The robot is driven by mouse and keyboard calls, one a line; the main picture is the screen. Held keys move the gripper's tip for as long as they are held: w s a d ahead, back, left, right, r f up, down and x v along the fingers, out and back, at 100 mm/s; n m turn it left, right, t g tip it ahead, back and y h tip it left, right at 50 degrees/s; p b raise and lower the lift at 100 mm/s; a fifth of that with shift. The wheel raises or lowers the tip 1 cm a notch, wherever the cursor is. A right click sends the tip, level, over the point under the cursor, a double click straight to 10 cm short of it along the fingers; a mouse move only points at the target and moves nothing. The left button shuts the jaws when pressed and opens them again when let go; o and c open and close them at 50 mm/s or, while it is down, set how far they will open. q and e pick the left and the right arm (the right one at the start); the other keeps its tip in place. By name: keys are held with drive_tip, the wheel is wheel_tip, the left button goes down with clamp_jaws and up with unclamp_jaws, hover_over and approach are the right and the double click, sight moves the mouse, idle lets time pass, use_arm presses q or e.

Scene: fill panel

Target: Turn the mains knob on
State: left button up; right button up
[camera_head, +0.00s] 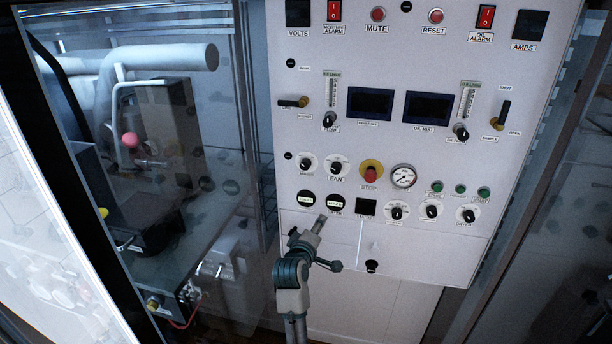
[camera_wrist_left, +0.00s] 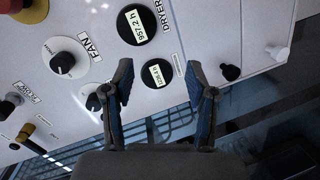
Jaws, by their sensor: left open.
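The mains knob (camera_head: 305,163) is a dark knob on a round white plate, left of the fan knob (camera_head: 336,168) on the pale panel. In the left wrist view a dark knob on a white plate (camera_wrist_left: 95,101), apparently the mains knob, shows just left of the left fingertip, partly covered by it. The fan knob (camera_wrist_left: 68,58) is above it there. My left gripper (camera_head: 325,244) is open and empty, below the two round hour meters in the head view. In the wrist view its fingers (camera_wrist_left: 160,82) frame the smaller-looking meter. My right gripper is not in view.
The hour meters (camera_head: 306,199) sit under the mains and fan knobs. A red stop button (camera_head: 371,174) on yellow and a pressure gauge (camera_head: 403,176) are to the right. More knobs (camera_head: 397,212) line the lower right. A glass-walled cabinet with machinery (camera_head: 160,130) stands left.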

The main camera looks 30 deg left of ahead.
sight(305, 166)
use_arm(q)
drive_tip(key=s+a+r+n+t+y, duration=0.1)
drive_tip(key=s+a+r+n, duration=0.2)
drive_tip(key=r, duration=0.4)
drive_tip(key=s+a+r+n+t+y, duration=0.1)
drive_tip(key=s+r+n, duration=0.1)
drive_tip(key=s+r, duration=0.45)
drive_tip(key=p+x, duration=0.5)
drive_tip(key=x, duration=1.3)
drive_tip(key=shift+w+d+r, duration=0.15)
clamp_jaws()
